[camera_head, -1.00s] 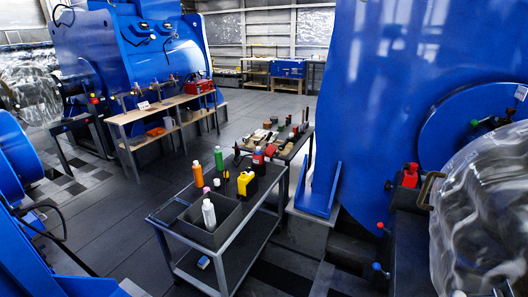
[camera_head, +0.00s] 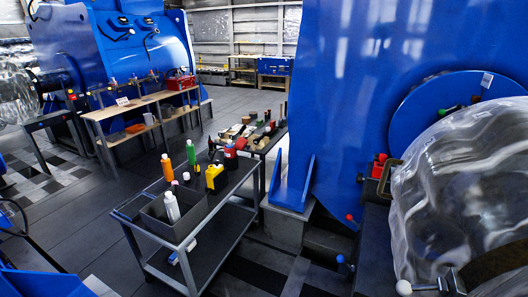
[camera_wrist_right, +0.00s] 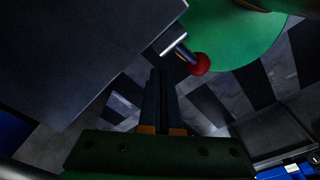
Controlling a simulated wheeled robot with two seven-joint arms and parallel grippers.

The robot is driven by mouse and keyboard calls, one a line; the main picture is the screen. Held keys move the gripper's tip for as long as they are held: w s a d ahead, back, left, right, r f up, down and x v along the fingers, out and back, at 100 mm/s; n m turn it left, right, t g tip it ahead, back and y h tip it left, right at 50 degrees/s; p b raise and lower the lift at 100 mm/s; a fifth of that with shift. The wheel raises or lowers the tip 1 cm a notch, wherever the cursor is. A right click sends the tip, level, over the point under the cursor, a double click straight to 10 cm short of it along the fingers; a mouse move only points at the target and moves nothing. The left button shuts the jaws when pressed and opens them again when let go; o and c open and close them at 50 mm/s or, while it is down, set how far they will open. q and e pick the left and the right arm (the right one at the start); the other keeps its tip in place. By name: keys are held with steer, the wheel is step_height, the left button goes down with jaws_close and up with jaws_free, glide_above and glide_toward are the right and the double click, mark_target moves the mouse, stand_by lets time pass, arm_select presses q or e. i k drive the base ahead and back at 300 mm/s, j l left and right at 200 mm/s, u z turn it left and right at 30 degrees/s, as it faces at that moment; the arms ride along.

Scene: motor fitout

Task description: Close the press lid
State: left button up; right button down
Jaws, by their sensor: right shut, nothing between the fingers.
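A large clear domed cover (camera_head: 455,190), which looks like the press lid, is at the right of the head view in front of the blue press (camera_head: 360,80). Behind it is a round blue plate (camera_head: 420,105). I cannot tell whether the lid is fully open. My right gripper (camera_wrist_right: 163,75) shows only in the right wrist view, shut and empty. Beyond its fingers are a red knob (camera_wrist_right: 200,64) on a metal rod and a green rounded surface (camera_wrist_right: 235,40). My left gripper is in neither view.
A grey cart (camera_head: 235,222) with bottles and a bin stands left of the press. Behind it, a low table holds small items. A wooden bench (camera_head: 95,115) stands before another blue machine. A white ball knob (camera_head: 404,287) sits below the dome. The left floor is largely clear.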

mark_target(242, 143)
steer(key=k+j, duration=0.35)
steer(key=i+j+u, duration=0.1)
steer(key=i+u, duration=0.15)
steer(key=i+l+u, duration=0.3)
steer(key=i+l, duration=0.3)
steer(key=i+l+u, duration=0.25)
steer(key=i+l, duration=0.25)
steer(key=l, duration=0.2)
steer(key=i+l+u, duration=0.3)
steer(key=i+l, duration=0.15)
steer(key=l, duration=0.35)
steer(key=i+l+u, duration=0.15)
steer(key=l, duration=0.25)
